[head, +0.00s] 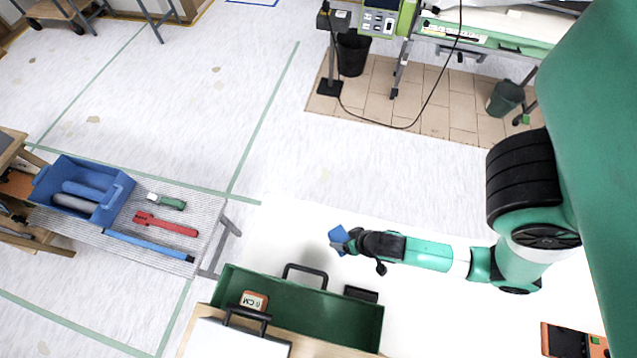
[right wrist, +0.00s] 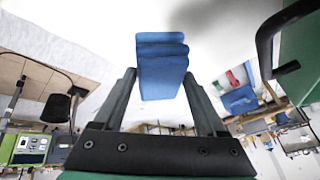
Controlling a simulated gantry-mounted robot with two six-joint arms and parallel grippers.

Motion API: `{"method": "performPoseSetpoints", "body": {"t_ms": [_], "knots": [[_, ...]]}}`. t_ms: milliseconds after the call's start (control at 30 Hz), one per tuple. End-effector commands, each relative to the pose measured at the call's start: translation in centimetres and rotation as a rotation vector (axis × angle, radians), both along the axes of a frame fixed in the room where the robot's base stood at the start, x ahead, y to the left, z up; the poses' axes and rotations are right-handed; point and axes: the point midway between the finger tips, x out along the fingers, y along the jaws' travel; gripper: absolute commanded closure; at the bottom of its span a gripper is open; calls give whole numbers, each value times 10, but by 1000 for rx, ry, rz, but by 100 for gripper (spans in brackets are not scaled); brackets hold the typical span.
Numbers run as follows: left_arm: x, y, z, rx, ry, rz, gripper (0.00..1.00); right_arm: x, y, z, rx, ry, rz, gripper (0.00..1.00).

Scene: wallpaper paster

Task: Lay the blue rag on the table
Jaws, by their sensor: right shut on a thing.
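The blue rag (head: 339,239) is a small folded bundle at the tip of my right gripper (head: 349,242) in the head view. In the right wrist view the rag (right wrist: 161,65) sits between the two fingers of the gripper (right wrist: 160,90), which are shut on it. The rag is folded in several layers. The white table (head: 430,305) lies below and around the right arm. Whether the rag touches the table is hard to tell. My left gripper does not show.
A green toolbox (head: 325,312) with black handles stands just below the right gripper in the head view. A mesh shelf (head: 130,210) at the left holds a blue bin (head: 118,195) and several tools.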

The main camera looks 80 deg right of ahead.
Motion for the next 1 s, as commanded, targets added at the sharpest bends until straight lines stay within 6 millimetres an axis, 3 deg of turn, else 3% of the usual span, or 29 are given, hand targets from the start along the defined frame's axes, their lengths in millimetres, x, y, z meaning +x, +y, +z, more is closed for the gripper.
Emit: {"method": "performPoseSetpoints", "body": {"t_ms": [33, 200, 400, 633, 833, 1000], "knots": [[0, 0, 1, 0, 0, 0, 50, 17, -10, -4, -1, -9, -14, 84], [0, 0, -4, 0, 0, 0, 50, 59, -30, -32, -1, -4, -3, 84], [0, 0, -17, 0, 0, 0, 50, 85, -43, -72, 0, -2, 1, 84], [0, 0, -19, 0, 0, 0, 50, 92, -46, -80, -1, -3, 3, 84], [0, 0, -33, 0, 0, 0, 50, 95, -48, -111, 0, 1, 1, 84], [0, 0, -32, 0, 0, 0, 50, 96, -48, -114, -1, -3, 1, 84]]}}
